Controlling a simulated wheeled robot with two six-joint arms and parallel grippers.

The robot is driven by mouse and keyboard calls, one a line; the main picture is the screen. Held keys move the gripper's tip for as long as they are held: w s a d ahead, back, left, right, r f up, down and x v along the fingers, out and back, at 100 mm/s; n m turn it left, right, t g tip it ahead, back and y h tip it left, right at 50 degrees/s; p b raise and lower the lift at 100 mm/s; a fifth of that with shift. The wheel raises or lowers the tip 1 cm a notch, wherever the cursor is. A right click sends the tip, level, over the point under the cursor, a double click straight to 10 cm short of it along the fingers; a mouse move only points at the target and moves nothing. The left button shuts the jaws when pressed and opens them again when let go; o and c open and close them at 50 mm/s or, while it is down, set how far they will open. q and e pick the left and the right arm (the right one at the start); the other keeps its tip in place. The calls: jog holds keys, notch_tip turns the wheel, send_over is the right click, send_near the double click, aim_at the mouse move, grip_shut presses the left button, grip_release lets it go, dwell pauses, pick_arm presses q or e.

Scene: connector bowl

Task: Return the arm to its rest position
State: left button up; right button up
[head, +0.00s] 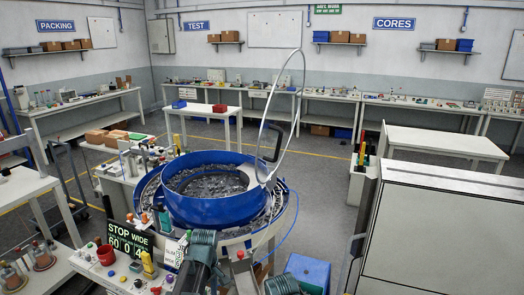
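The blue connector bowl (205,210) stands in the middle of the head view with many small grey pieces in it. A thin ring-shaped lid (301,75) stands raised and tilted at its right side. Dark grey-green rounded parts show at the bottom edge, in front of the bowl; they look like links of my arms, but I cannot tell which arm each is. I make out no fingertips of either gripper, and nothing held is visible.
A grey cabinet (440,235) fills the right. A blue bin (308,270) is low centre.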

pick_arm(q)
jog(key=s+d+f+m+b, duration=0.2)
jog(key=s+d+m, duration=0.9)
jog(key=s+m, duration=0.3)
jog(key=shift+s+d+f+m+y, duration=0.2)
jog(key=shift+s+f+m+y, duration=0.1)
jog(key=shift+s+f+m, duration=0.1)
